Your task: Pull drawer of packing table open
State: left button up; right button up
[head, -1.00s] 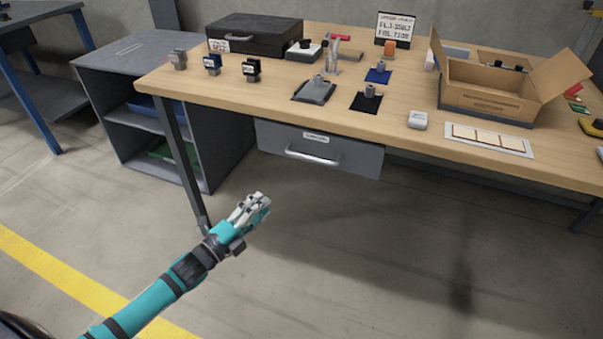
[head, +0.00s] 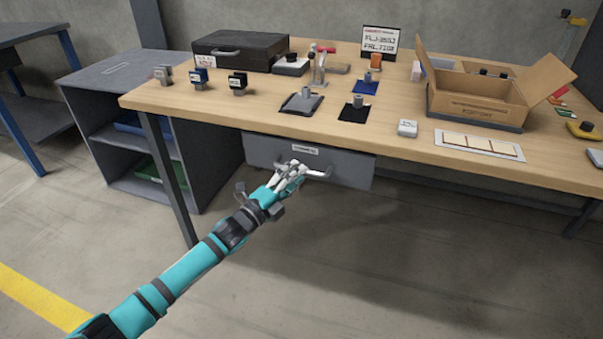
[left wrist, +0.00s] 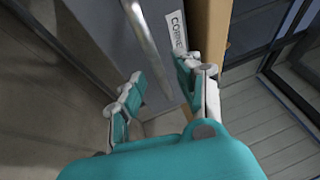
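The grey drawer (head: 352,172) of the packing table hangs under the tabletop, its front close beneath the front edge. It has a label and a bar handle (head: 322,174). My left gripper (head: 297,170) is at the left part of the handle and covers some of it. In the left wrist view the gripper (left wrist: 160,76) is open. The metal handle (left wrist: 147,45) runs between its two fingers, with a gap visible on either side. My right gripper is in no view.
The packing table (head: 200,108) carries an open cardboard box (head: 475,104), a dark case (head: 240,50) and several small parts. A table leg (head: 168,180) and a grey shelf unit (head: 90,120) stand left of the drawer. The floor in front is clear.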

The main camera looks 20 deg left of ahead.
pick_arm(q)
jog(key=shift+x, duration=1.2)
grip_shut()
